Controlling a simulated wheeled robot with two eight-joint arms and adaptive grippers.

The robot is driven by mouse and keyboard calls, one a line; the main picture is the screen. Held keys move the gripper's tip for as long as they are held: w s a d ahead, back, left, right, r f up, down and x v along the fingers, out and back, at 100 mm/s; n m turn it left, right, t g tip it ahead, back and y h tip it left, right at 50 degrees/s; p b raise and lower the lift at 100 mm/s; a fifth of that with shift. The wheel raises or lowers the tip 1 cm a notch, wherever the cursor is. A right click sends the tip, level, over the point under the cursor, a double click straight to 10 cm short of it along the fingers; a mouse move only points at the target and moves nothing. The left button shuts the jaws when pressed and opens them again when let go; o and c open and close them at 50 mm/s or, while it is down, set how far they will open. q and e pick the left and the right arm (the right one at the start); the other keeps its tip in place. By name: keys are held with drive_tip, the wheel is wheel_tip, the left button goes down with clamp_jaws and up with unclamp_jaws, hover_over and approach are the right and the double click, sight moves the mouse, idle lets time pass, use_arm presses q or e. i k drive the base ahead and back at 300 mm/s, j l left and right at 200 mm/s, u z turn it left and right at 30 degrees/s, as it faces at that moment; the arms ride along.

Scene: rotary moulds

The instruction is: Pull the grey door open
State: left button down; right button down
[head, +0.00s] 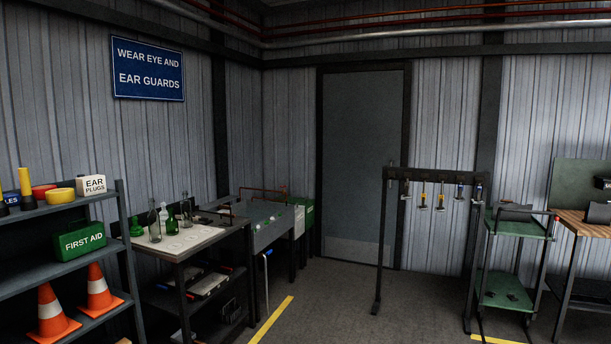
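The grey door (360,150) stands in the back wall, inside a dark frame, and looks closed. It has a paler plate along its bottom. A small handle-like part seems to show near its right edge, but it is too small and too close to the rack post to tell. A dark rack stands in front of the door's right side and hides part of that edge. Neither of my grippers is in the head view.
The dark rack (436,171) carries several hanging tools. A green trolley (518,228) and a wooden-topped bench (585,224) stand right. A sink unit (262,236), a bottle table (190,240) and shelves with cones (62,270) line the left. Floor (335,300) in the middle is clear.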

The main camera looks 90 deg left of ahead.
sight(363, 113)
drive_tip(key=u, duration=2.9)
drive_tip(key=i, duration=6.25)
drive_tip(key=i+j, duration=0.15)
drive_tip(key=i, duration=0.4)
drive_tip(key=i+j+z, duration=0.1)
drive_tip(key=i, duration=0.4)
drive_tip(key=i+j+z, duration=0.1)
drive_tip(key=i, duration=0.4)
drive_tip(key=i+j, duration=0.3)
drive_tip(key=i, duration=0.25)
